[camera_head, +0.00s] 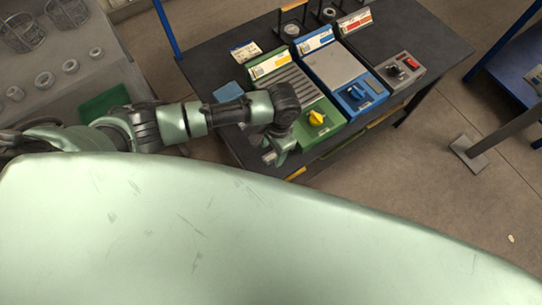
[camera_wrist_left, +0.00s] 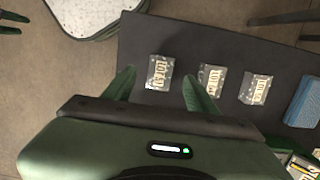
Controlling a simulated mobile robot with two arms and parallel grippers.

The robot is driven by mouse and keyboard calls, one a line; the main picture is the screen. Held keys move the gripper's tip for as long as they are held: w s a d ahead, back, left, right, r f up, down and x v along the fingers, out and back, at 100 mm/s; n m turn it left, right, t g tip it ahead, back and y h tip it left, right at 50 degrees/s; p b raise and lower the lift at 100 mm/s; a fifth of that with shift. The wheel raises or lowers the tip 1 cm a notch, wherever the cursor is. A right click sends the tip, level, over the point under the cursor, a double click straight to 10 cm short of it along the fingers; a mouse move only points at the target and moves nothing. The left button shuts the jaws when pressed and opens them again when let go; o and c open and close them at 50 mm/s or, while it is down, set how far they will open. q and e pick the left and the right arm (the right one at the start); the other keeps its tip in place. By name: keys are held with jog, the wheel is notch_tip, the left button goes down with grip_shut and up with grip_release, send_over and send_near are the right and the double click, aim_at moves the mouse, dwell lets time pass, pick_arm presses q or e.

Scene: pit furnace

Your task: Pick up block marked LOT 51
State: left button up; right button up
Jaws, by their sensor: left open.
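In the left wrist view three small grey blocks with pale LOT labels lie in a row on the dark table: a left block (camera_wrist_left: 159,72), a middle block (camera_wrist_left: 210,80) and a right block (camera_wrist_left: 256,89). The print is too small to tell surely which reads LOT 51. My left gripper (camera_wrist_left: 159,74) is open and empty, its two green fingertips on either side of the left block in the picture. Its height above the block is unclear. In the head view the left gripper (camera_head: 272,156) is over the near table edge; my arm hides the blocks.
Beyond the gripper on the dark table (camera_head: 205,62) stand a green unit with a yellow knob (camera_head: 316,118), a blue unit (camera_head: 340,75) and a grey switch box (camera_head: 402,68). A blue pad (camera_head: 228,91) lies left of them. A grey table (camera_head: 60,95) with rings and baskets stands left.

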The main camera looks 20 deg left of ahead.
aim_at(271, 159)
pick_arm(q)
jog(key=shift+s+a+f, duration=0.1)
jog(key=shift+s+f, duration=0.05)
jog(key=shift+f, duration=1.25)
grip_shut()
jog(key=shift+r, duration=0.2)
